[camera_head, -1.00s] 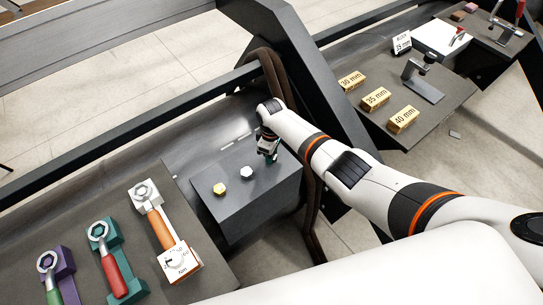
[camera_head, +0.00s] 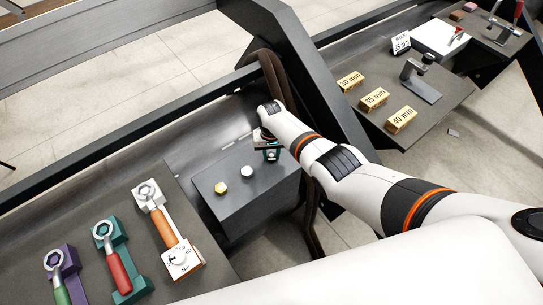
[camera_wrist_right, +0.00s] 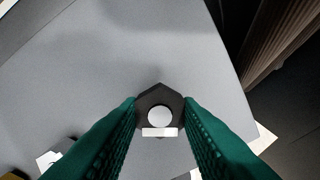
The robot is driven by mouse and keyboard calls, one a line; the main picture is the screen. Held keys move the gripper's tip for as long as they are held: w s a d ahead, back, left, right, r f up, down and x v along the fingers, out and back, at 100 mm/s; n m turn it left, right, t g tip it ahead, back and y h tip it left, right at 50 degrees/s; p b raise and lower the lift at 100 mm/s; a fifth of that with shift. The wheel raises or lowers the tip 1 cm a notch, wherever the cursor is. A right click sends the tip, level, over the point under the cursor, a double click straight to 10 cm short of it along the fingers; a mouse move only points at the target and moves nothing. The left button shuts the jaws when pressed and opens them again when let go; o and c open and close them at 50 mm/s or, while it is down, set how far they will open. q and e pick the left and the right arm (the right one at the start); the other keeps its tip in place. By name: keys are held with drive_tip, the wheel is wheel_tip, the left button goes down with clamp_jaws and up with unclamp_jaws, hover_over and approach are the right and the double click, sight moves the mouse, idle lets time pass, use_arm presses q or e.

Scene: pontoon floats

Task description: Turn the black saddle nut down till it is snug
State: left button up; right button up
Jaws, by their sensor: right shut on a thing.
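The black saddle nut (camera_wrist_right: 160,98) shows in the right wrist view as a dark hexagon around a pale round stud end. My right gripper (camera_wrist_right: 160,116) is shut on it, with a green finger touching each side. My left gripper is not in view.
Wrenches with orange (camera_head: 164,229), red (camera_head: 119,270) and green handles lie in holders at lower left. Blocks marked 30, 35 and 40 mm (camera_head: 401,120) stand on the right panel. A dark hose (camera_head: 275,75) and a thick beam run close behind my right wrist.

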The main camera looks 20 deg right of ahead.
drive_tip(key=m, duration=0.5)
drive_tip(key=shift+m, duration=0.4)
drive_tip(key=m, duration=0.6)
drive_tip(key=shift+p, duration=0.35)
drive_tip(key=o, duration=0.8)
